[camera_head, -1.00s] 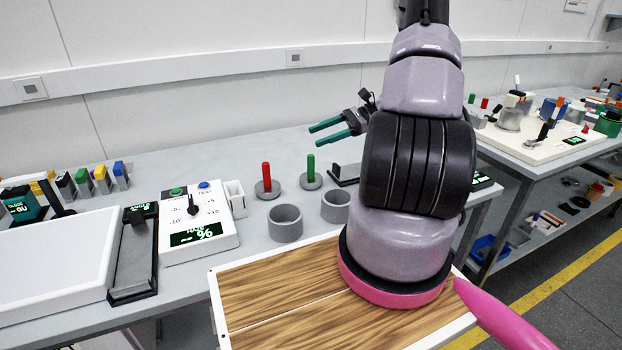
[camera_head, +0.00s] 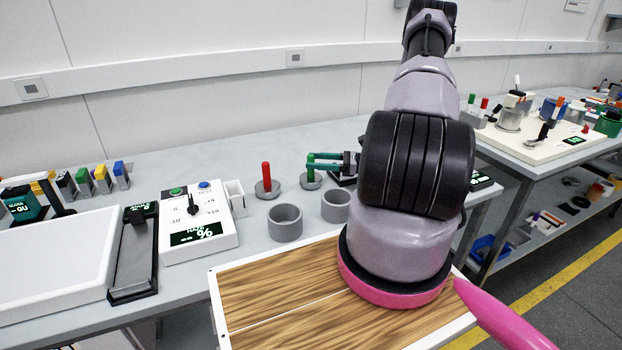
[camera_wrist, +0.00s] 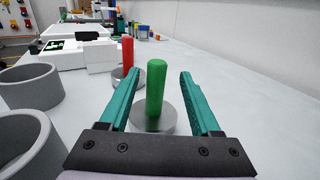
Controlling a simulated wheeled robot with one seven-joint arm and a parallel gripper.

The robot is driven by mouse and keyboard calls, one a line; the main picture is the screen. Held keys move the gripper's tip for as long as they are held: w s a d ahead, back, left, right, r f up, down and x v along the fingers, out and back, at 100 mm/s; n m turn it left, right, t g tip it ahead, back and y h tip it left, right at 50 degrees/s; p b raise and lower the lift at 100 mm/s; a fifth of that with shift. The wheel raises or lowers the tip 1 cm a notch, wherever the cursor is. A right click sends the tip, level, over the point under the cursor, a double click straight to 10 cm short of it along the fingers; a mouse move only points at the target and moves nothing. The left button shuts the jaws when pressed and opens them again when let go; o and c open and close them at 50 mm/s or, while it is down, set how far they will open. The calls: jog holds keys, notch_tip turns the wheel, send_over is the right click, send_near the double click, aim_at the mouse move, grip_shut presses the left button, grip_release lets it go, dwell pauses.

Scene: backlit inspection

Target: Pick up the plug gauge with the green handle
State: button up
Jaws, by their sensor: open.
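The plug gauge with the green handle stands upright on the bench; its green handle (camera_wrist: 156,88) rises from a round metal base (camera_wrist: 168,119) in the wrist view. In the head view the gauge (camera_head: 311,181) is partly hidden by my gripper's fingers. My gripper (camera_wrist: 155,90) is open, with one teal finger on each side of the green handle and a visible gap on both sides. In the head view my gripper (camera_head: 308,161) reaches in level from the right at the handle's height.
A plug gauge with a red handle (camera_head: 266,176) stands just left of the green one. Two grey rings (camera_head: 285,224) (camera_head: 336,207) sit in front of them. A white control box (camera_head: 199,228) is farther left. The bench behind is clear.

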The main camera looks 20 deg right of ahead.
aim_at(302, 176)
jog(key=shift+s+r+x, duration=0.1)
jog(key=shift+x, duration=1.05)
jog(key=shift+s+r+x, duration=0.1)
jog(key=shift+r+x, duration=0.05)
jog(key=shift+x, duration=1.05)
jog(key=shift+a, duration=0.1)
grip_shut()
